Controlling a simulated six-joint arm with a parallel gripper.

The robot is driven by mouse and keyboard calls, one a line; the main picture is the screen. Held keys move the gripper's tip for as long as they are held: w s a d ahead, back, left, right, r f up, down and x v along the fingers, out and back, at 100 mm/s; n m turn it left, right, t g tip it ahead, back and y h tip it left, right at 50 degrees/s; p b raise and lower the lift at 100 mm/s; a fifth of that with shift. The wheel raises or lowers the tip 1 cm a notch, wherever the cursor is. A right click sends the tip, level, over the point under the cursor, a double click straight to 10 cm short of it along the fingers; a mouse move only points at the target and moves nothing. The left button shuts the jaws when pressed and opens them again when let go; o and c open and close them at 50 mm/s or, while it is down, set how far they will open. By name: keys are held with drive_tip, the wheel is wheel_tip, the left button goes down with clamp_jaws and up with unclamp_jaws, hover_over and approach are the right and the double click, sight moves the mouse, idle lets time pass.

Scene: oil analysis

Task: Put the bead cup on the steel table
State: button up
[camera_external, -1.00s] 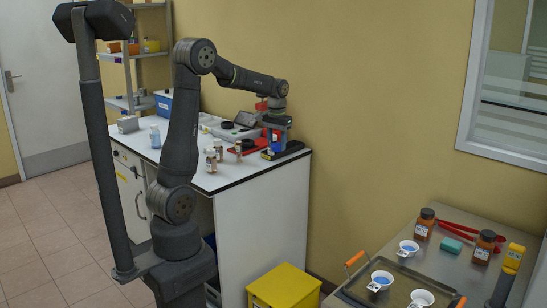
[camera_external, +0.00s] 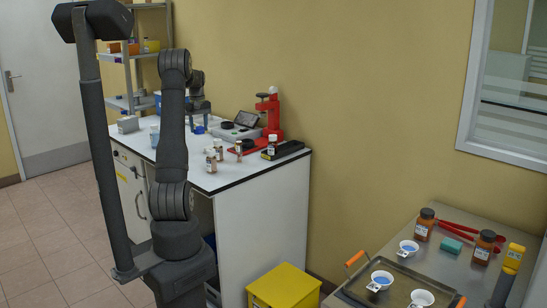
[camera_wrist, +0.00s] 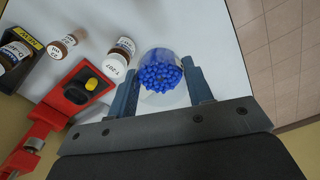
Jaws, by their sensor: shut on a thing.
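The bead cup (camera_wrist: 160,75) is a clear cup filled with bright blue beads. In the wrist view it sits between the two blue-grey fingers of my gripper (camera_wrist: 162,92), which is shut on it. I cannot tell how far the cup is above the bench. The steel table (camera_external: 474,278) is at the lower right, across a gap from the bench.
The white bench (camera_external: 225,178) holds small brown vials (camera_external: 211,160) and a red stand (camera_external: 272,112). The steel table bears a tray (camera_external: 405,282) with white cups of blue content, brown jars (camera_external: 424,224) and red tongs (camera_external: 465,231). A yellow bin (camera_external: 284,288) is on the floor between.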

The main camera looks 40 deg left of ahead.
drive_tip(key=s+a+f+n, duration=0.1)
drive_tip(key=s+a+f, duration=0.2)
drive_tip(key=a+f, duration=0.1)
drive_tip(key=shift+s+a+f+n, duration=0.2)
drive_tip(key=shift+f+n, duration=0.1)
drive_tip(key=shift+f, duration=0.3)
drive_tip(key=shift+f, duration=4.8)
drive_tip(key=shift+f, duration=0.15)
drive_tip(key=o, duration=1)
